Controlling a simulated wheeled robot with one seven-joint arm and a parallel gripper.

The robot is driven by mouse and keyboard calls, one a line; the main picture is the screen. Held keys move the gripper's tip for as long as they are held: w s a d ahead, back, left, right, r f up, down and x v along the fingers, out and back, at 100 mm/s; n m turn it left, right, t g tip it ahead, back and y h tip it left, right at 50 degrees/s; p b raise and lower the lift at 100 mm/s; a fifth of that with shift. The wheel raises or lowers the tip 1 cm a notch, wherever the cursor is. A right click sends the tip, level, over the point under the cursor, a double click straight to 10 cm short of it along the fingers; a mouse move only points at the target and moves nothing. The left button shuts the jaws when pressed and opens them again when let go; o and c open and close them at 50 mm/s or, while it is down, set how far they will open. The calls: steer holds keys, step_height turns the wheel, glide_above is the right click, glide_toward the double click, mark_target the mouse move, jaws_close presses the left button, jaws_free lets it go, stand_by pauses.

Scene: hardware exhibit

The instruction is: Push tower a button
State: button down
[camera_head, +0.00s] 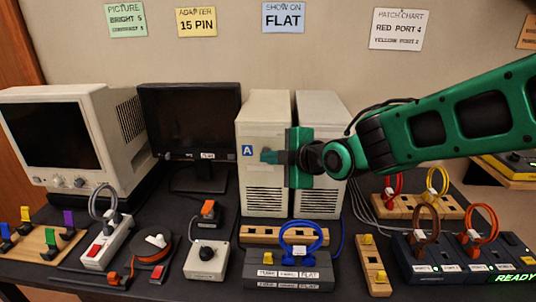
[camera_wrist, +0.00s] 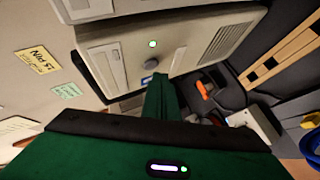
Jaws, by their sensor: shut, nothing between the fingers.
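Tower A (camera_head: 262,112) is the left of two beige computer towers and bears a blue "A" label (camera_head: 247,150). My gripper (camera_head: 268,157) is shut and empty, its fingers pointing at the tower's front just right of the label. In the wrist view, the green fingers (camera_wrist: 160,80) end close to a small round button (camera_wrist: 151,64) on the beige front panel (camera_wrist: 178,58). A green light (camera_wrist: 152,43) glows beside that button. I cannot tell whether the fingertips touch the button. My gripper hides part of the front in the head view.
The second tower (camera_head: 320,108) stands close on the right, partly behind my gripper. A dark monitor (camera_head: 195,115) stands left of tower A.

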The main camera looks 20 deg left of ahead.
steer(key=s+d, duration=0.1)
steer(key=s, duration=0.5)
steer(key=shift+d, duration=0.2)
steer(key=shift+w, duration=0.1)
stand_by(0.3)
steer(key=d+f+m+g+h, duration=0.15)
steer(key=d+m+h, duration=0.25)
steer(key=d+m, duration=0.95)
steer(key=d+f+m+t+h, duration=0.1)
steer(key=d+f+m+h, duration=0.25)
steer(key=d, duration=1.85)
steer(key=s+d+f+m+g+h, duration=0.1)
steer(key=s+d+m+g, duration=0.2)
steer(key=s+d+m, duration=0.4)
steer(key=s+d+f+m+g+h, duration=0.1)
steer(key=s+d+m+g, duration=0.3)
steer(key=s+d, duration=1.1)
steer(key=s+f+m, duration=0.1)
steer(key=s+m, duration=0.1)
steer(key=m, duration=0.1)
steer(key=shift+s+d+f+h, duration=0.25)
steer(key=shift+s+f+h, duration=0.05)
steer(key=shift+s+h, duration=0.05)
